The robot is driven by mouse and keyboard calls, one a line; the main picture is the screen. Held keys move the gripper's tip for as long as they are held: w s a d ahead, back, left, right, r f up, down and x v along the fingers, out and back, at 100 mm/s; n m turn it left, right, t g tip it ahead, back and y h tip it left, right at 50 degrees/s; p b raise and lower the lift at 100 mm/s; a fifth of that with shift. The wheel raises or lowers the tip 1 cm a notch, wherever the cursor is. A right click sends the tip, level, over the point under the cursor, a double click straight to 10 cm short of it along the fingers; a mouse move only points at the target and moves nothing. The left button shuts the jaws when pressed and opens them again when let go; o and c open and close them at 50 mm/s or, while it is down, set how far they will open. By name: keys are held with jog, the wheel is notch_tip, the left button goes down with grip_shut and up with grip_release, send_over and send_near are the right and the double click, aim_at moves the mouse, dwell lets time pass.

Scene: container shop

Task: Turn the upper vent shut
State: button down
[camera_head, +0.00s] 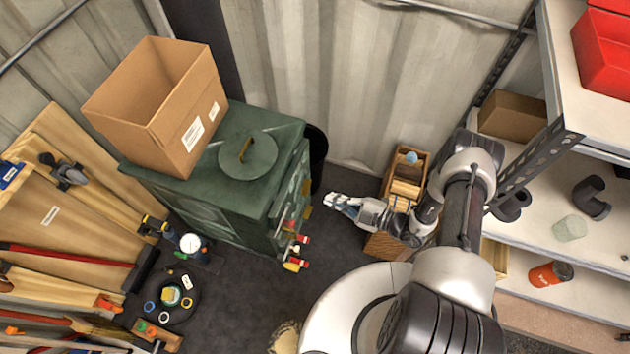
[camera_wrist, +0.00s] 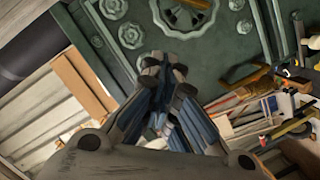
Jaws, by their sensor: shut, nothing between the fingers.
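A dark green metal stove (camera_head: 215,215) stands left of centre in the head view. Its front faces my gripper and is mostly hidden there. Brass parts (camera_head: 308,188) stick out from the front in the head view. My gripper (camera_head: 329,200) is shut and empty in front of the stove. In the wrist view its fingertips (camera_wrist: 164,64) lie just below the vent, apparently apart from it.
An open cardboard box (camera_head: 165,110) sits on the stove beside a round lid (camera_head: 248,157). A wooden crate (camera_head: 385,243) stands behind my wrist. Shelving (camera_head: 560,235) closes the right side. Red-tipped items (camera_head: 295,252) lie low by the stove. Dark floor is free below my gripper.

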jog(key=b, duration=0.2)
send_over(305, 187)
jog(key=s, duration=0.5)
jog(key=f, duration=0.2)
jog(key=shift+w+d+f+m, duration=0.1)
jog(key=shift+d+f+m, duration=0.25)
jog(key=shift+f+m, duration=0.05)
jog(key=shift+w+d+f+b, duration=0.25)
jog(key=shift+w+f+b, duration=0.05)
jog(key=shift+w+f, duration=0.2)
jog(key=shift+w+d+f+b, duration=0.25)
jog(key=shift+w+f+b, duration=0.05)
jog(key=shift+w+f, duration=0.15)
jog(key=shift+w+d+f, duration=0.15)
jog(key=shift+w+f, duration=0.2)
jog(key=shift+w, duration=0.05)
